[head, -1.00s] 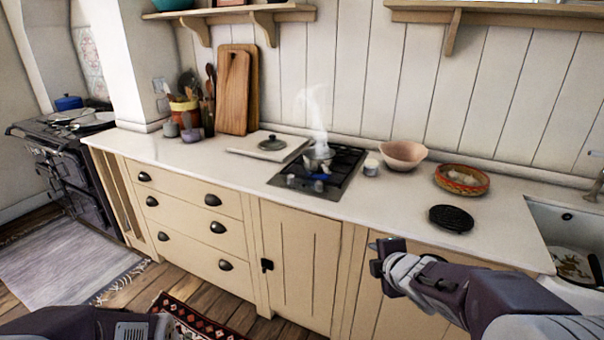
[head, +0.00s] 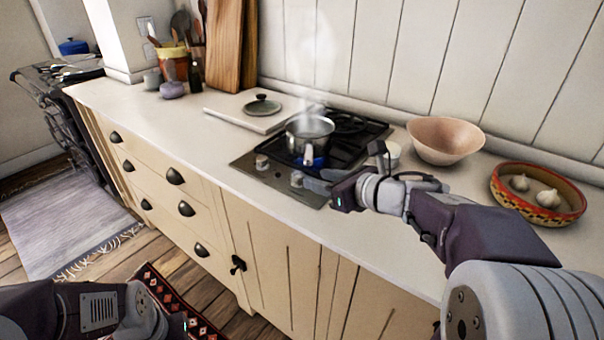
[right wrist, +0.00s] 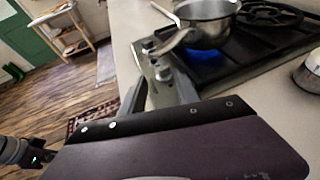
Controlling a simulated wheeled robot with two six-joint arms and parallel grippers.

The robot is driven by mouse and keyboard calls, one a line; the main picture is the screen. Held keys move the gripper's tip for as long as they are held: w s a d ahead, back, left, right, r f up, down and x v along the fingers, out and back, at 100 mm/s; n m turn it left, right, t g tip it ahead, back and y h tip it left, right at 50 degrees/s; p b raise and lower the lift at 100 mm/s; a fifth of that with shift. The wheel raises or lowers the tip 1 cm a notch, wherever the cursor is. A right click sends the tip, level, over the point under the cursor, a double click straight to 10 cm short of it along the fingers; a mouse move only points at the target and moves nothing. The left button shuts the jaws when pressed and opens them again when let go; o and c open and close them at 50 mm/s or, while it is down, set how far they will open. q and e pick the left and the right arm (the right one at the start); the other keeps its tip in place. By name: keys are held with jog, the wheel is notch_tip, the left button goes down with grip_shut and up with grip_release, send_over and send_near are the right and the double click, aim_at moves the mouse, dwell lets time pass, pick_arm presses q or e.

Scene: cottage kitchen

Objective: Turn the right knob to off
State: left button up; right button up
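The right knob (head: 297,180) sits on the front panel of the hob (head: 270,172). The left knob (head: 262,162) is beside it. A blue flame (head: 314,161) burns under the steaming pot (head: 309,136); the flame also shows in the right wrist view (right wrist: 208,56). My right gripper (head: 320,181) is at the hob's front edge with its fingertips close to the right knob. In the right wrist view my right gripper's fingers (right wrist: 160,82) are apart, with the knob panel between and beyond them; contact cannot be told. My left gripper (head: 178,326) is low at the left, its fingers unclear.
A bowl (head: 446,139) and a patterned dish with garlic (head: 538,194) stand right of the hob. A small jar (head: 392,156) is behind my right wrist. A lid (head: 262,105) lies on a white board left of the hob. The counter's left front is clear.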

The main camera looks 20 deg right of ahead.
aim_at(300, 175)
jog(key=x, duration=0.2)
jog(key=b+x, duration=0.1)
jog(key=x, duration=0.4)
jog(key=shift+d+f, duration=0.2)
jog(key=shift+f, duration=0.05)
jog(key=shift+w+a+f+b, duration=0.1)
jog(key=shift+w+a+b, duration=0.05)
jog(key=shift+w+b, duration=0.2)
grip_shut()
